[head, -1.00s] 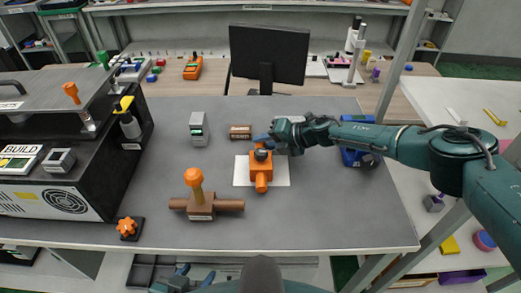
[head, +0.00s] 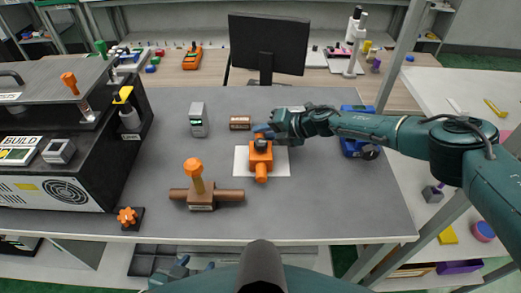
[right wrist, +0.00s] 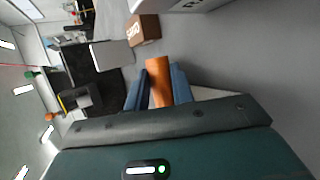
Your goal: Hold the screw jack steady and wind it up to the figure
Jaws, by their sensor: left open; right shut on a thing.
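The orange screw jack (head: 260,160) stands on a white sheet (head: 282,168) at the middle of the grey table, with an orange part sticking out toward the front. My right gripper (head: 262,137) reaches in from the right to the jack's upper back. In the right wrist view its blue fingers (right wrist: 158,88) are shut on an orange cylinder (right wrist: 158,77) of the jack. My left gripper (head: 194,268) is open and empty below the table's front edge, partly cut off. A small grey device (head: 198,122) with a green display stands behind left; its figure is unreadable.
A brown labelled block (head: 240,123) sits just behind the jack. A brown fixture (head: 201,199) with an orange knob stands front left. An orange star knob (head: 127,216) is near the front-left edge. A blue device (head: 354,148) lies right, beneath my right arm.

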